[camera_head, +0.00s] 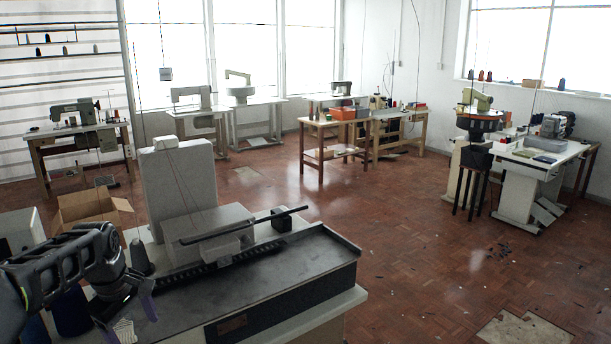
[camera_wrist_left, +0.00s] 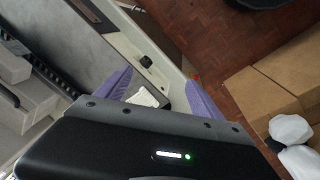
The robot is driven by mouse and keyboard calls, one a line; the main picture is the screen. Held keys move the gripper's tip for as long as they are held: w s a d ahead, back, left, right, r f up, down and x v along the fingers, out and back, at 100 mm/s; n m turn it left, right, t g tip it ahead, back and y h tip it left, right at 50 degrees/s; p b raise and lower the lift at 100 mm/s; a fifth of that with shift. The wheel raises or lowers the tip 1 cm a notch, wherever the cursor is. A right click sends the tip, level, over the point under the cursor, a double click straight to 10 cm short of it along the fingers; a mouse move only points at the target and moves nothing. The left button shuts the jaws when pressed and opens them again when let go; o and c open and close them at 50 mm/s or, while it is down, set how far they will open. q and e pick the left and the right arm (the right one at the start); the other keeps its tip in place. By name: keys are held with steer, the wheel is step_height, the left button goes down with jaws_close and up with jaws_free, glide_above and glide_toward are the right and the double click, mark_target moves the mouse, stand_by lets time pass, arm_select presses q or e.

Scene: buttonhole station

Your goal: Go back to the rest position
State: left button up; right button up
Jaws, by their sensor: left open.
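My left gripper (camera_head: 128,320) hangs at the lower left of the head view, fingers pointing down, near the left end of the sewing station's dark bed (camera_head: 300,255). Its two purple fingers stand apart in the left wrist view (camera_wrist_left: 160,85), so it is open. A small white ribbed piece (camera_head: 124,331) shows between the fingers in the head view. A white piece also shows in the wrist view (camera_wrist_left: 146,97), beyond the jaws and apparently not gripped. My right gripper is in neither view.
A grey machine (camera_head: 180,180) with a long black bar (camera_head: 245,225) stands on the bed. A dark cone (camera_head: 140,258) and a dark blue cylinder (camera_head: 72,312) stand close to my left arm. An open cardboard box (camera_head: 85,208) lies behind. The floor (camera_head: 430,250) to the right is mostly clear.

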arm_select(q)
steer(key=w+d+f+m+t+h, duration=0.1)
steer(key=w+d+f+m+t, duration=0.1)
steer(key=w+d+f+m, duration=0.45)
steer(key=s+d+f+m+h, duration=0.1)
steer(key=s+d+f+m, duration=0.15)
steer(key=d+f, duration=0.55)
steer(key=s+d+f+m+h, duration=0.1)
steer(key=s+d+f, duration=0.4)
steer(key=f, duration=0.6)
steer(key=s+d+f+m+g, duration=0.1)
steer(key=s+d+f, duration=0.3)
steer(key=s, duration=0.4)
steer(key=s+d+f+g+h, duration=0.1)
steer(key=s+d+f, duration=0.3)
steer(key=s, duration=0.4)
steer(key=s+d+f+m+g, duration=0.1)
steer(key=s+d+f, duration=0.3)
steer(key=s, duration=0.5)
steer(key=shift+d+m, duration=0.3)
steer(key=shift+d, duration=0.95)
steer(key=shift+w, duration=0.1)
steer(key=shift+c, duration=0.6)
